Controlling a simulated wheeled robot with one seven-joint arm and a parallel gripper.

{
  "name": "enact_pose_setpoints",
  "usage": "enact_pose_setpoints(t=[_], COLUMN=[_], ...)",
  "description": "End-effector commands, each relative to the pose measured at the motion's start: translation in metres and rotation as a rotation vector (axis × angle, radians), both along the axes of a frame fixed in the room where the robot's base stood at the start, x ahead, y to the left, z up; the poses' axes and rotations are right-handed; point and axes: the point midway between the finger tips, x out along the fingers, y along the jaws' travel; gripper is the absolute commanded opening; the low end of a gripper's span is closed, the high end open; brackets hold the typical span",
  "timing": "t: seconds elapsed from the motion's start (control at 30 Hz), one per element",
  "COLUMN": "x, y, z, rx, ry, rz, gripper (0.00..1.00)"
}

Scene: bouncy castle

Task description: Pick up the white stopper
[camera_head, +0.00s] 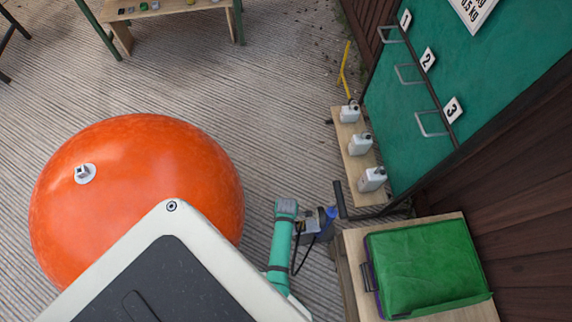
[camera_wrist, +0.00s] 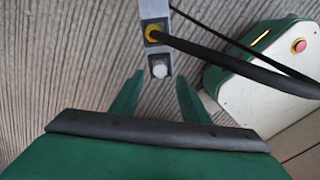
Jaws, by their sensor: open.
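A small white round fitting with a grey block at its middle (camera_head: 85,173) sits on the upper left of the big orange ball (camera_head: 140,180); I take it as the white stopper, though its detail is too small to be sure. In the wrist view my gripper (camera_wrist: 159,84) is open, its two green fingers apart and nothing seen held. A grey bar (camera_wrist: 155,12) with a yellow ring and a pale round cap (camera_wrist: 159,68) shows between and beyond the fingertips. I cannot tell how far away it is. The orange ball does not show in the wrist view.
Several white bottles (camera_head: 361,143) stand on a wooden plank (camera_head: 342,131) at the right. A green cushion-like block (camera_head: 428,262) lies on a wooden stand. A green board (camera_head: 390,118) leans at the wall. A table (camera_head: 120,35) stands at the back.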

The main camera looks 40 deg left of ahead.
Motion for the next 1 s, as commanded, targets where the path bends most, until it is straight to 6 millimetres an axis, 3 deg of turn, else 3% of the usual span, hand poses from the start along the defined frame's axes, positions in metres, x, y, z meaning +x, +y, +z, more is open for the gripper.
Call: enact_pose_setpoints(t=[0.43, 0.77, 0.93, 1.0], x=[-0.001, -0.002, -0.002, -0.002], y=[0.0, 0.002, 0.003, 0.002], z=[-0.047, -0.052, -0.052, -0.052], rx=[-0.001, 0.001, 0.001, 0.001], ry=[0.001, -0.001, -0.001, -0.001], rz=[-0.002, 0.006, 0.007, 0.004], gripper=[0.42, 0.42, 0.06, 0.0])
